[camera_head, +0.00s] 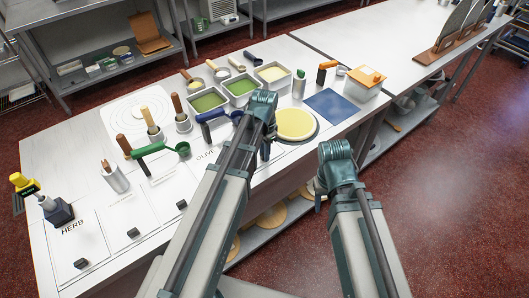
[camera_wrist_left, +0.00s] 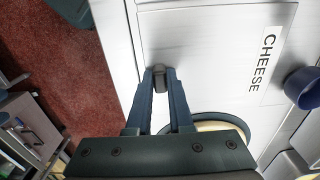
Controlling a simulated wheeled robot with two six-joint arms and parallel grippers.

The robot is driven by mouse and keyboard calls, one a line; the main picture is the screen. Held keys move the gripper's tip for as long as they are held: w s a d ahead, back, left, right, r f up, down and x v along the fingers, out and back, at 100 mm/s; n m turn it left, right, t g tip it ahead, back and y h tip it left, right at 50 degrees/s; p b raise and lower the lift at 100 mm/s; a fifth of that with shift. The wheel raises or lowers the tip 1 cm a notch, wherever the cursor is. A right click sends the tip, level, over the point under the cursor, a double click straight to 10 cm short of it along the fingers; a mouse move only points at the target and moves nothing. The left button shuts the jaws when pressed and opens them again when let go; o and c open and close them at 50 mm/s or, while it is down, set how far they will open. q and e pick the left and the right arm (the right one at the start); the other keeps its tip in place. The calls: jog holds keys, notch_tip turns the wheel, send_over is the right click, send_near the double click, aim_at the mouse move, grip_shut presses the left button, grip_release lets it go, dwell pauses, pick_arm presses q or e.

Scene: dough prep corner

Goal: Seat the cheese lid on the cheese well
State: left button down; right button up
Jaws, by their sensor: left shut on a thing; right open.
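The cheese lid (camera_wrist_left: 205,55) is a flat pale panel marked CHEESE with a small dark knob. In the left wrist view my left gripper (camera_wrist_left: 160,80) is shut on that knob, near one edge of the lid. In the head view my left gripper (camera_head: 265,152) is low over the counter's front part, and my arm hides most of the lid. I cannot tell whether the lid touches the counter. The cheese well (camera_head: 272,73) is the open metal pan with pale yellow contents, rightmost of three pans. My right gripper (camera_head: 319,198) is open and empty, beyond the counter's front edge.
Two pans of green filling (camera_head: 208,102) stand left of the cheese well. A yellow dough disc (camera_head: 295,124) on a dark round plate lies close beside my left gripper. A blue-handled scoop (camera_head: 212,115) is near my arm. HERB and OLIVE lids lie at front left.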

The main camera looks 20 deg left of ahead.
pick_arm(q)
jog(key=c, duration=0.7)
grip_release()
jog(key=shift+c, duration=0.2)
notch_tip(320, 180, up, 8)
jog(key=p, duration=0.8)
jog(key=shift+s+d, duration=0.15)
jog(key=shift+s, duration=0.05)
jog(key=s+d+f+n+y+b, duration=0.1)
jog(key=s+d+n, duration=0.2)
jog(key=s+d, duration=0.7)
jog(key=s, duration=0.4)
jog(key=shift+f+n, duration=0.25)
jog(key=shift+n, duration=0.15)
